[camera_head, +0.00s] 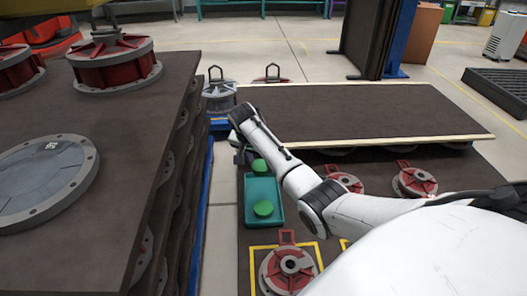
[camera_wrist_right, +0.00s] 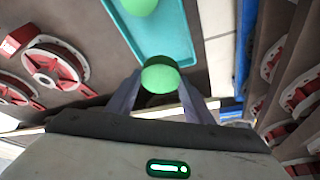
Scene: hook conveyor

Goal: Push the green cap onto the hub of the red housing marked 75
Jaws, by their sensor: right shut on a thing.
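My right gripper (camera_head: 247,158) is beyond the far left corner of the teal tray (camera_head: 249,214). In the right wrist view its fingers (camera_wrist_right: 160,88) are shut on a green cap (camera_wrist_right: 160,75), which looks raised. The cap just below the gripper in the head view (camera_head: 259,166) appears to be this one. Another green cap (camera_head: 263,208) lies in the tray. A red housing (camera_head: 288,268) with a grey hub stands in a yellow outline near the bottom. No 75 is readable on any housing. My left gripper is not in view.
More red housings (camera_head: 415,182) (camera_head: 343,183) stand to the right, below a raised dark board (camera_head: 370,115). A tall stack of dark boards (camera_head: 130,190) carrying housings and a grey disc (camera_head: 42,180) rises at left. Brown surface is bare between the tray and the right-hand housings.

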